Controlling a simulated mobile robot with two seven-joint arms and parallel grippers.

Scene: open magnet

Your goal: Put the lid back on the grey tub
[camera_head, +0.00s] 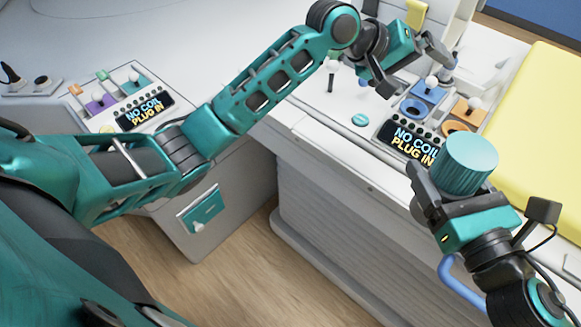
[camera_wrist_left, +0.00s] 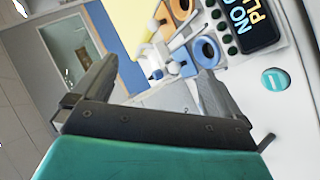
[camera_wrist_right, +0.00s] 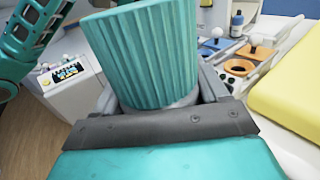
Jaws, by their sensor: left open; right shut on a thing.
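A teal ribbed lid (camera_head: 466,164) shows in the head view at my right gripper (camera_head: 438,190). In the right wrist view the lid (camera_wrist_right: 148,55) sits over a narrower grey part, the grey tub (camera_wrist_right: 165,110), between my right fingers. My right gripper is shut on that grey part and holds it upright in front of the counter. The lid hides most of the tub, so I cannot tell whether it is fully seated. My left gripper (camera_head: 416,80) is open and empty above the counter, beyond and left of the lid. It also shows open in the left wrist view (camera_wrist_left: 155,72).
A control panel reading "NO COIL PLUG IN" (camera_head: 414,143) lies on the counter, with blue (camera_head: 429,90) and orange (camera_head: 468,108) holders behind it. A yellow pad (camera_head: 545,135) lies at right. A second panel (camera_head: 145,111) stands at left. Open floor (camera_head: 235,255) lies between.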

